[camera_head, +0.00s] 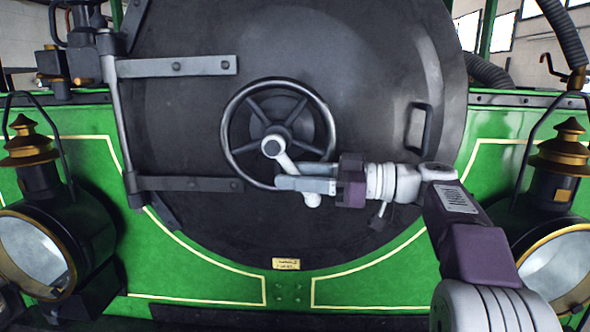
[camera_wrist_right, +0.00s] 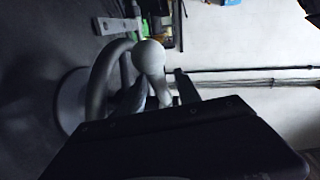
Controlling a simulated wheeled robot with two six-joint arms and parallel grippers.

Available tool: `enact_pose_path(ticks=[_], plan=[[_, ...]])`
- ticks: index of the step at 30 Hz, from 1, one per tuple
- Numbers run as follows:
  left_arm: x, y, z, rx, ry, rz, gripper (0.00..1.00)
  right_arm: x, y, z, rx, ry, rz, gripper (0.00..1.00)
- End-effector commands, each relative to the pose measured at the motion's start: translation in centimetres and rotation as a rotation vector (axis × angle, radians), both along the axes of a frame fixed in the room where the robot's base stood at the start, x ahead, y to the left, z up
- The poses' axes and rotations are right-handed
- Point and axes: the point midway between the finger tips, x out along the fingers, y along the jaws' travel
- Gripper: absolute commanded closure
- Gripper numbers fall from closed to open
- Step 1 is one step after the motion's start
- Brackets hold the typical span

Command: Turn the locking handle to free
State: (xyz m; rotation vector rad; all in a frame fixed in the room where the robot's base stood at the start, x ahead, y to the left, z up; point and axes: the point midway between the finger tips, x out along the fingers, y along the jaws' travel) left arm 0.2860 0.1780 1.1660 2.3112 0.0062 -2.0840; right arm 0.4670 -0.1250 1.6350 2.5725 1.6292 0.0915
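The locking handle (camera_head: 284,159) is a light grey bar on the hub of a dark spoked handwheel (camera_head: 228,128), on the round black smokebox door (camera_head: 190,102). It slants down and right from the hub. My right gripper (camera_head: 279,183) reaches in from the right with its fingers across the handle, which shows above and below them. The fingers hide its middle. In the right wrist view, the handle's rounded grey end (camera_wrist_right: 149,57) sits at the fingers, with the wheel rim beside it. I cannot tell whether the fingers press on it. My left gripper is not in view.
Hinge straps (camera_head: 180,66) hold the door at its left. A fixed grab handle (camera_head: 418,127) is at its right. Brass-topped lamps stand at the left (camera_head: 68,240) and right (camera_head: 553,195). The door face left of the wheel is clear.

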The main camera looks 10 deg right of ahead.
Motion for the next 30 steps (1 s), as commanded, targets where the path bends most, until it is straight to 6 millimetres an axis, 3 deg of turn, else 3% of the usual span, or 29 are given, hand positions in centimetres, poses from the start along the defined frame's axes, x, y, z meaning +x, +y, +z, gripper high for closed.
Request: enact_pose_path(ticks=[3,7,30], plan=[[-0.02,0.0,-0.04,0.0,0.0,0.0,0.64,-0.01,-0.02,-0.03,0.0,0.0,0.0,0.63],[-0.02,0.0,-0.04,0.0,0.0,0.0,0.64,-0.01,-0.02,-0.03,0.0,0.0,0.0,0.99],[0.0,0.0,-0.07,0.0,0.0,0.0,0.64,0.0,-0.02,-0.25,-0.003,0.005,0.002,1.0]])
